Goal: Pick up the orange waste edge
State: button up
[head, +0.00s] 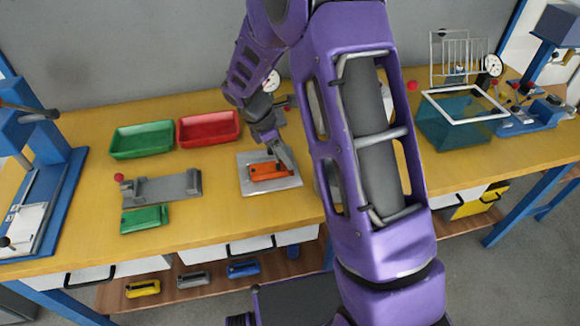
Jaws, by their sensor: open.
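An orange piece (268,172) lies on a grey metal plate (285,184) near the front of the yellow bench. I cannot tell at this size whether a separate waste edge stands out on it. My gripper (285,162) is at the right end of the orange piece, low over the plate, with its jaws open. The fingertips are small and partly hidden, so I cannot tell whether they touch the piece. My purple arm hides the bench right of the plate.
A green tray (142,141) and a red tray (208,129) stand behind, to the left. A grey fixture (162,188) and a green piece (145,219) lie left of the plate. A teal box (455,130) stands at right. Blue machines flank the bench.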

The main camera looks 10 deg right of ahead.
jog(key=shift+x, duration=1)
jog(key=shift+r, duration=0.1)
grip_shut()
